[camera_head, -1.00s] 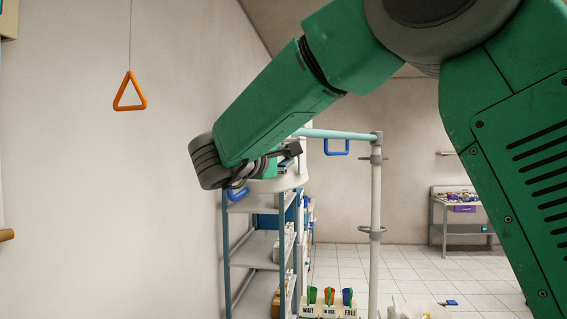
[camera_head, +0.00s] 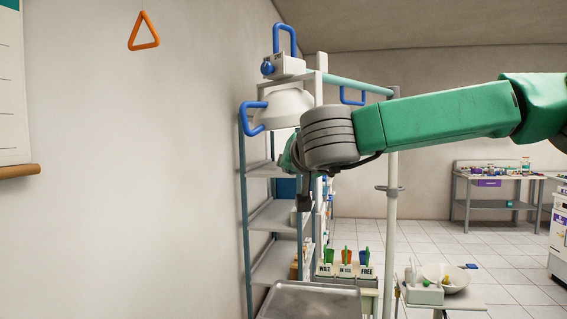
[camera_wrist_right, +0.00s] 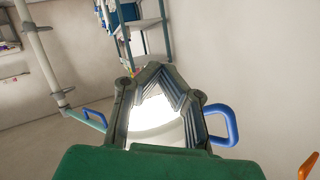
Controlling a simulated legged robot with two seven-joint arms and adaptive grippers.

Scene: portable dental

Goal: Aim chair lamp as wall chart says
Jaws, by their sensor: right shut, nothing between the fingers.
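The chair lamp (camera_head: 285,108) is a white dome on a pole-mounted arm in the head view. A blue loop handle (camera_head: 246,118) is at its left and another (camera_head: 285,38) stands above it. In the right wrist view the bright lamp face (camera_wrist_right: 155,118) shows behind my fingers, with a blue handle (camera_wrist_right: 229,125) at right. My right gripper (camera_head: 302,190) is shut and empty in front of the lamp's lower right; its fingers (camera_wrist_right: 154,70) meet in the wrist view. I cannot tell if it touches the lamp. Only an edge of the wall chart (camera_head: 12,100) shows. My left gripper is out of view.
A shelf rack (camera_head: 246,210) and a white pole (camera_head: 391,220) stand behind my right arm. A metal tray (camera_head: 310,300) is below. An orange triangle pull (camera_head: 143,32) hangs by the left wall. Coloured holders marked WAIT, IN USE and FREE (camera_head: 344,270) sit low.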

